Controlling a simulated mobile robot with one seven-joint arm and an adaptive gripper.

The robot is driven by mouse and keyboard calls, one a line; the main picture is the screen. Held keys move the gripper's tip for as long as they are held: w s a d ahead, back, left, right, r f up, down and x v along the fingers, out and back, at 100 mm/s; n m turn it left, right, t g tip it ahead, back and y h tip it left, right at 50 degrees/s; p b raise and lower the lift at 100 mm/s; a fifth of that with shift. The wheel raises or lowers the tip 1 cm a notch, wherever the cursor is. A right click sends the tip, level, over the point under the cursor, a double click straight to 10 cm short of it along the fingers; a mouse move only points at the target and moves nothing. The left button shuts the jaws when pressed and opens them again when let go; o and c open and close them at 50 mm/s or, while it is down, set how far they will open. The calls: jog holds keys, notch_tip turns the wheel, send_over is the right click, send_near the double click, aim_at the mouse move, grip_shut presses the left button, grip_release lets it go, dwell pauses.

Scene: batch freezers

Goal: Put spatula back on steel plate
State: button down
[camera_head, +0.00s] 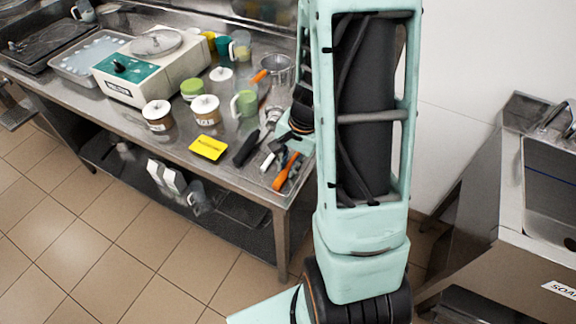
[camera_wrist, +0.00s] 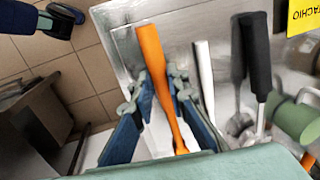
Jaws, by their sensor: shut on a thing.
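The orange-handled spatula (camera_wrist: 152,58) runs between the two fingers of my gripper (camera_wrist: 160,92) in the wrist view. My gripper is shut on it. The spatula also shows in the head view (camera_head: 287,173), with its handle toward the front right table corner. The steel plate (camera_wrist: 125,38) shows as bare metal with a rim beside and beneath the utensils. I cannot tell whether the spatula touches it. In the head view, my arm hides much of the gripper and the spatula's far end.
A white-handled utensil (camera_wrist: 203,70) lies close beside my right finger, and a black-handled one (camera_wrist: 255,55) is farther right. A yellow label card (camera_head: 208,147), white-lidded jars (camera_head: 205,109) and a green cup (camera_head: 245,103) stand nearby. A sink (camera_head: 550,195) is at right.

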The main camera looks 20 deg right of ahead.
jog(key=shift+f, duration=0.15)
jog(key=c, duration=1.9)
grip_release()
jog(key=p+v, duration=0.1)
jog(key=v, duration=1.1)
jog(key=shift+a+r+p, duration=0.15)
jog(key=shift+r+p, duration=0.1)
jog(key=shift+p, duration=0.05)
